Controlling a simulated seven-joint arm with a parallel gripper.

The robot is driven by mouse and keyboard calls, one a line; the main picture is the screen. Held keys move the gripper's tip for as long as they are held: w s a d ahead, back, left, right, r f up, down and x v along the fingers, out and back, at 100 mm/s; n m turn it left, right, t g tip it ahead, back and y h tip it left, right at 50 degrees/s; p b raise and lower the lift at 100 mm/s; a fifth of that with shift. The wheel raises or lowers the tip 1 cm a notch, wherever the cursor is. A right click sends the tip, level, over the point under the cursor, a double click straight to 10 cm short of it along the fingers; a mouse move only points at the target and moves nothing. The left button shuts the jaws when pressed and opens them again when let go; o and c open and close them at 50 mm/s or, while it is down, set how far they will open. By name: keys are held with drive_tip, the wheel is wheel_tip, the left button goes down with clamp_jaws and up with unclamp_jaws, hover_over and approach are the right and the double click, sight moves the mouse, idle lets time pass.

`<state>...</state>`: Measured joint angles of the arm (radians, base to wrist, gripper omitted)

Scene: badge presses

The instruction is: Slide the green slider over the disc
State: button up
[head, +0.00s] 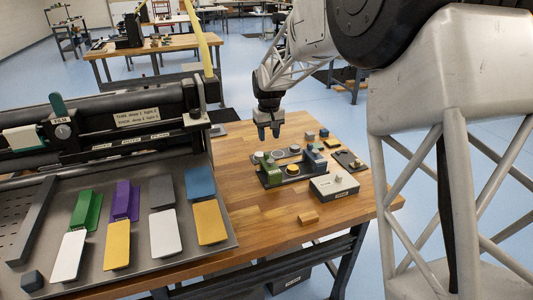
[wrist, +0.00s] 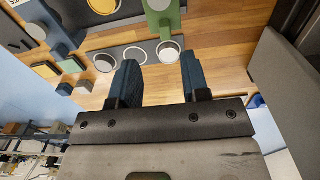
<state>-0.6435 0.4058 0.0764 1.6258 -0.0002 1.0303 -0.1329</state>
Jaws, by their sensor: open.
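A green slider (head: 270,171) stands at the left of a small dark press base on the wooden table; its green body also shows at the top of the wrist view (wrist: 173,22). A yellow disc (head: 293,169) lies on the base to its right, and shows at the top of the wrist view (wrist: 102,5). My gripper (head: 268,133) is open and empty, pointing down above the table, behind and above the green slider. In the wrist view the open fingers (wrist: 159,62) are apart from the slider. The slider's lower parts are partly hidden.
A dark strip with several round discs (head: 279,153) lies behind the slider. A blue block (head: 313,158) stands to the right. Front left wood is clear.

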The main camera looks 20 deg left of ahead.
sight(266, 153)
drive_tip(key=shift+a+f, duration=0.3)
drive_tip(key=shift+a, duration=0.25)
drive_tip(key=shift+f, duration=0.1)
drive_tip(key=shift+f, duration=3.8)
clamp_jaws()
